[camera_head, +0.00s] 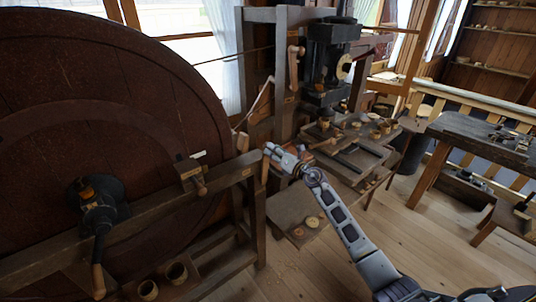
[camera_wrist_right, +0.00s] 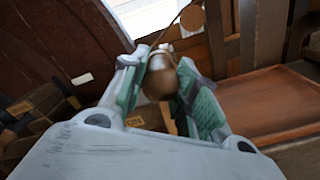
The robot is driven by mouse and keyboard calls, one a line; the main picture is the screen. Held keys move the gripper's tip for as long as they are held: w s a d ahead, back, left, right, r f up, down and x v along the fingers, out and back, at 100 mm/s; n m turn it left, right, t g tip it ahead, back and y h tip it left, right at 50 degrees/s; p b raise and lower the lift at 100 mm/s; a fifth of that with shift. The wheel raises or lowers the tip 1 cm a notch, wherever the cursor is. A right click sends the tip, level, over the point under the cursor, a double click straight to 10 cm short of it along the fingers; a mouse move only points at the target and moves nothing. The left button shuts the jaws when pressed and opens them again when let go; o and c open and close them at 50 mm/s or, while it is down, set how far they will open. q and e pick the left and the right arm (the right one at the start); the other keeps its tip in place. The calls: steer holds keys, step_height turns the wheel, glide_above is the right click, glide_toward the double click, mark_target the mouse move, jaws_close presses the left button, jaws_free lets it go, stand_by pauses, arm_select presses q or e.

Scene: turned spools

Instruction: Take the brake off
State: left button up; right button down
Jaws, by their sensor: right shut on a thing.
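My right gripper (camera_head: 271,155) is at the end of the wheel's timber frame, beside the big dark wheel (camera_head: 95,105). In the right wrist view, its green-padded fingers (camera_wrist_right: 161,64) are shut on a rounded brown wooden handle (camera_wrist_right: 157,83). A small plate reading "ON" (camera_wrist_right: 134,121) shows just left of the fingers. The handle's lower part also shows below the gripper in the head view (camera_head: 265,172). The handle's mounting is mostly hidden, and I cannot tell its exact angle. My left gripper is not in view.
Another wooden knob (camera_wrist_right: 192,18) shows beyond the fingers. A crank with a wooden grip (camera_head: 98,280) is at the wheel's hub. A bench with tools and turned pieces (camera_head: 350,150) stands behind my right arm. Open plank floor (camera_head: 310,262) lies in front.

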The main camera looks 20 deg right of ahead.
steer(key=shift+w+d+f+m, duration=0.25)
steer(key=shift+d+m, duration=0.2)
steer(key=shift+d, duration=0.3)
steer(key=shift+w+d+f+m, duration=0.1)
steer(key=shift+w+d+m, duration=0.15)
steer(key=shift+d+m, duration=0.35)
steer(key=shift+w+d+f+m, duration=0.25)
steer(key=shift+d+m, duration=0.1)
steer(key=shift+d, duration=0.5)
steer(key=c, duration=1.1)
jaws_free()
steer(key=shift+d, duration=0.1)
steer(key=shift+v, duration=5.95)
